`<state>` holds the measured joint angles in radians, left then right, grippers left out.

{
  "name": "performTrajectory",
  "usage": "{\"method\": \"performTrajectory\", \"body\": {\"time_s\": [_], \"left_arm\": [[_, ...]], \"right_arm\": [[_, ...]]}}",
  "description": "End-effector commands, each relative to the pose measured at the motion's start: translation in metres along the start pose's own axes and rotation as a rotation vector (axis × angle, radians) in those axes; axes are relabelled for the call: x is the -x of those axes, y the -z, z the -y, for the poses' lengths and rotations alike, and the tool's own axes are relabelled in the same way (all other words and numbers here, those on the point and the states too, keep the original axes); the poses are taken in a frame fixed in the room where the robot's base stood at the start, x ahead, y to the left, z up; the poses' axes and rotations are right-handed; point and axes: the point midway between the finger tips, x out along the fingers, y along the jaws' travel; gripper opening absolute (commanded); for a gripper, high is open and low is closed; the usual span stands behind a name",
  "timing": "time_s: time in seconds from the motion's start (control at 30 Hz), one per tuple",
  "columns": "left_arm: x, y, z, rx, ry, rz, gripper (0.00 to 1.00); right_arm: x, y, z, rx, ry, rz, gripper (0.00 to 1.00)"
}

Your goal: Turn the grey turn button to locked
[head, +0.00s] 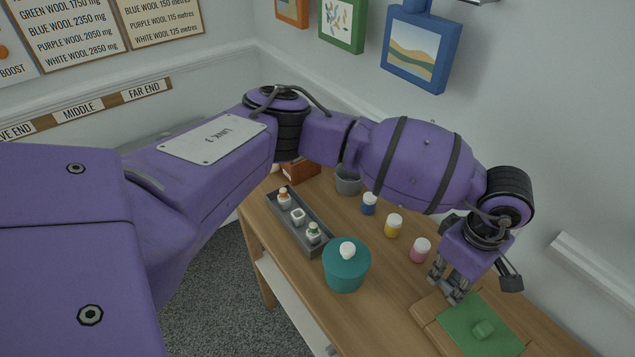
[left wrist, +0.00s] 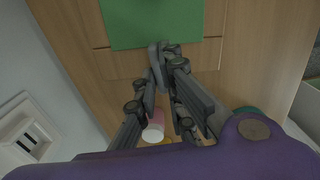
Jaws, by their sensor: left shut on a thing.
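My left gripper (head: 452,292) reaches down at the near edge of a wooden piece with a green panel (head: 490,340). The panel has a green knob (head: 484,329) on it. In the left wrist view my left gripper (left wrist: 161,68) is shut on the grey turn button (left wrist: 155,54), beside the edge of the green panel (left wrist: 150,22). The fingers cover part of the button, so its exact angle is hard to tell. In the head view the fingers hide the button. My right gripper is not in view.
A pink jar (head: 420,250), a yellow jar (head: 393,225) and a blue jar (head: 369,204) stand in a row. A teal pot (head: 346,270) and a grey tray (head: 284,222) with small bottles stand on the left. The wall is close on the right.

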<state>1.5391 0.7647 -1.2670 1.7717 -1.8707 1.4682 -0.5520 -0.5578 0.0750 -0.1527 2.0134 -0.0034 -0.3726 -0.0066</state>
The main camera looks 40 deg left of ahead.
Motion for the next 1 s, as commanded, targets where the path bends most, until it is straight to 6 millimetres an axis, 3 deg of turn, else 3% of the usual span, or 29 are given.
{"method": "performTrajectory", "body": {"time_s": [0.27,0.3,0.4,0.77,1.0], "left_arm": [[0.000,-0.001,0.000,0.000,0.000,0.002,0.00],[0.000,-0.001,0.000,0.000,0.000,0.002,0.14],[0.000,0.000,0.000,0.000,0.001,0.002,0.27],[0.002,0.000,0.000,0.000,0.000,0.001,0.28],[0.041,0.000,-0.002,-0.001,-0.005,0.000,0.28]], "right_arm": [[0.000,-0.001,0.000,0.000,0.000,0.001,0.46],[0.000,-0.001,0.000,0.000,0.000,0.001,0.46],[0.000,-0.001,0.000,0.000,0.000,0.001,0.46],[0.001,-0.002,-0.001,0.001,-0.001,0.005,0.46],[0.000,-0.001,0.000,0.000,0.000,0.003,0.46]]}}
